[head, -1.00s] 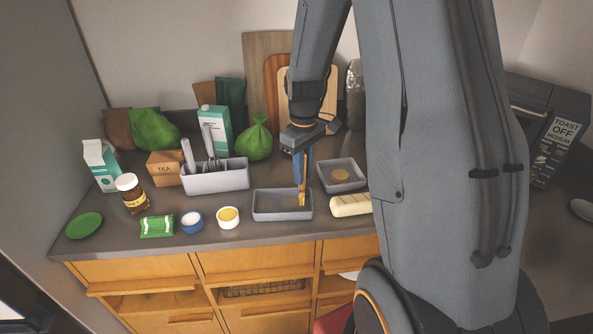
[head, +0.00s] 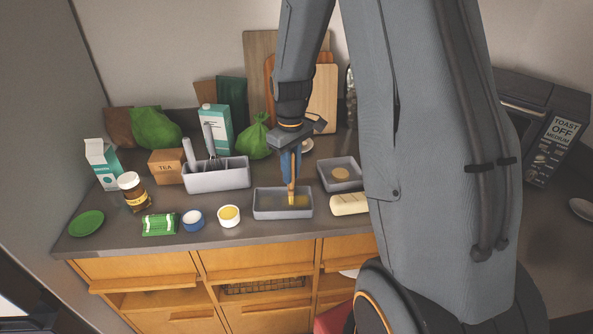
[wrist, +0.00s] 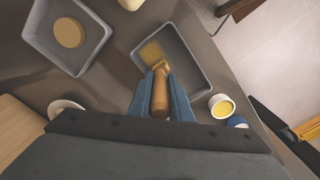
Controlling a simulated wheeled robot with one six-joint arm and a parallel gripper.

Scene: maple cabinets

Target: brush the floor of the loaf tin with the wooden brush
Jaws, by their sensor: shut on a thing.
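The loaf tin (head: 270,215) is a grey rectangular tin on the counter, near its front edge; it also shows in the wrist view (wrist: 200,68). My gripper (head: 291,178) points down over the tin and is shut on the wooden brush (head: 292,197). In the wrist view the gripper's blue fingers (wrist: 161,92) clasp the brush handle (wrist: 160,94). The bristles reach down inside the tin. A yellowish patch shows on the tin's floor by the bristles. I cannot tell exactly whether the bristles touch the floor.
A second grey tin (head: 327,180) with a round tan piece (head: 341,174) stands behind right. A pale wrapped roll (head: 349,204) lies right of the loaf tin. A white cup of yellow stuff (head: 229,215) and a blue cup (head: 193,220) stand left. A grey utensil caddy (head: 217,180) stands behind left.

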